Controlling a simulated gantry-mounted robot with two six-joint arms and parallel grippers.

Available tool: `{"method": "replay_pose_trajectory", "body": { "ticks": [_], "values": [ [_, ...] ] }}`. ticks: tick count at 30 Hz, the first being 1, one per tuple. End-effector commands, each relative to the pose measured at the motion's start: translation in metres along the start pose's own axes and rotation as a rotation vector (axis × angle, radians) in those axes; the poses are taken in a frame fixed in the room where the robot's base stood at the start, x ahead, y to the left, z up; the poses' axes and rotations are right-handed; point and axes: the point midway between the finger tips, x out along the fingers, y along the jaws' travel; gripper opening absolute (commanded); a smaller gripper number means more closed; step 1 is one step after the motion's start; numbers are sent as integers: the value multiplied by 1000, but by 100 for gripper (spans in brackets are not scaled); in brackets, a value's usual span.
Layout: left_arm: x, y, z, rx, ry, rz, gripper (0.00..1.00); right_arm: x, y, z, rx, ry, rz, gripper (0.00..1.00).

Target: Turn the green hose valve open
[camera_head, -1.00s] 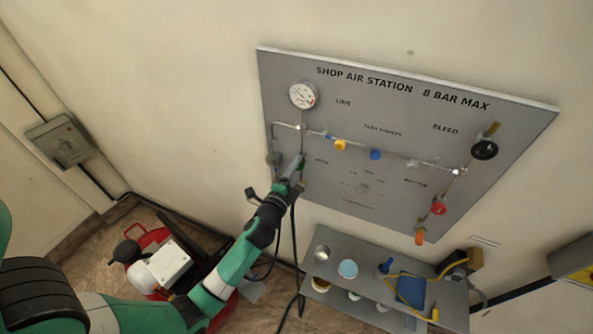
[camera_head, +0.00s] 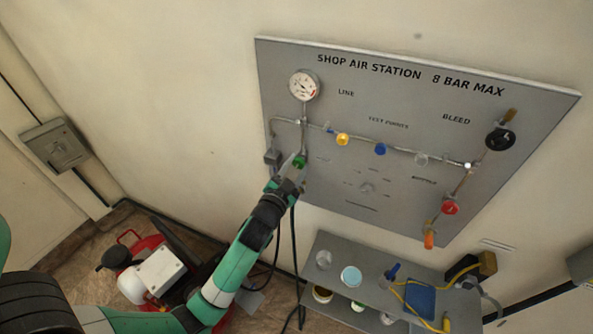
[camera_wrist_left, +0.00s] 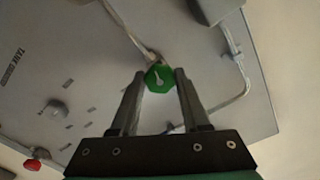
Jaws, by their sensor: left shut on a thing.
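The green hose valve (camera_head: 299,162) is a small knob on the lower left of the grey panel, partly hidden by my gripper in the head view. In the left wrist view the green valve (camera_wrist_left: 159,77) shows a pale pointer mark and sits between my fingertips. My left gripper (camera_head: 297,168) reaches it from below, and its fingers (camera_wrist_left: 160,79) are shut on the knob's sides. My right gripper is in neither view.
The grey panel (camera_head: 330,185) carries a gauge (camera_head: 304,86), a yellow knob (camera_head: 342,139), a blue knob (camera_head: 380,149), a red knob (camera_head: 450,207) and a black knob (camera_head: 500,138). A shelf (camera_head: 340,250) with cups stands below. A red compressor (camera_head: 130,238) is on the floor.

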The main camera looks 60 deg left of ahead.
Motion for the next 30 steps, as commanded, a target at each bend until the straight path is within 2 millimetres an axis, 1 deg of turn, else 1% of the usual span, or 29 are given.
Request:
{"method": "replay_pose_trajectory", "body": {
  "ticks": [1,6,13,20,30],
  "values": [
    [0,1,2,-37,2,-1,0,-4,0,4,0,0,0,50],
    [0,1,2,-157,1,0,0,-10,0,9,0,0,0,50],
    [0,0,1,-263,1,0,0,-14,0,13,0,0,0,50],
    [0,0,0,-305,0,0,0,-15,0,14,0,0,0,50],
    [0,0,0,-309,-1,0,0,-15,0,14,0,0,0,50]
  ]
}}
